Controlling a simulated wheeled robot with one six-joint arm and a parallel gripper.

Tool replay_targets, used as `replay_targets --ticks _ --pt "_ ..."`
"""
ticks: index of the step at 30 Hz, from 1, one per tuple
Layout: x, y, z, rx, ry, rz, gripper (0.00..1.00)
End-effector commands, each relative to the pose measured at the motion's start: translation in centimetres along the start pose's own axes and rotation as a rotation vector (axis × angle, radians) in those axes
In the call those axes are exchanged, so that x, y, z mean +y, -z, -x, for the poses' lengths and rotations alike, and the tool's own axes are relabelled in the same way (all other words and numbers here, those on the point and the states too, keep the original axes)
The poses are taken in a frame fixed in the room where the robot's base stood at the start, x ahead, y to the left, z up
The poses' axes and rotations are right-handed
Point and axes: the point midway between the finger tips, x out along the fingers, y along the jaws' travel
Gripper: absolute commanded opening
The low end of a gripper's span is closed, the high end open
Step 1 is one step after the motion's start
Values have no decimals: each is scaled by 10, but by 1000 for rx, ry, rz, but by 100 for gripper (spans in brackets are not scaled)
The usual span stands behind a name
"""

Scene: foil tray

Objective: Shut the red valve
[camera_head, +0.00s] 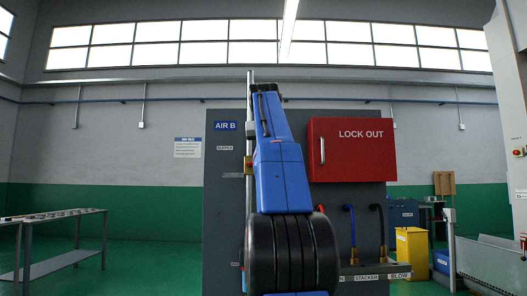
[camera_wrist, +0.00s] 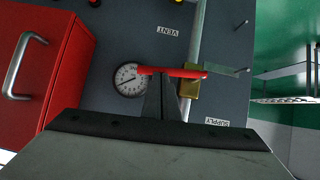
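The red valve handle (camera_wrist: 180,72) lies across the pale upright pipe (camera_wrist: 194,45) in the wrist view, roughly square to it. The brass valve body (camera_wrist: 190,89) sits on the pipe just below the handle in that picture. My gripper (camera_wrist: 160,80) reaches up from the bottom, its dark finger tips at or just under the left part of the handle. I cannot tell whether they touch it, or how far apart they are.
A round gauge (camera_wrist: 129,79) is beside the handle's left end. A red LOCK OUT box (camera_head: 352,150) is mounted right of my arm on the grey panel (camera_head: 222,200). A work table (camera_head: 55,220) stands far left, and a yellow bin (camera_head: 412,255) at right.

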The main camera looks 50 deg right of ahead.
Motion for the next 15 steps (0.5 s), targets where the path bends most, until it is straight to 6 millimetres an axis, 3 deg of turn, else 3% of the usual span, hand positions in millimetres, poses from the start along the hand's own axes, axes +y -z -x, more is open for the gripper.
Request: replay_targets --ticks 15 --pt "4 -8 -6 -1 -4 6 0"
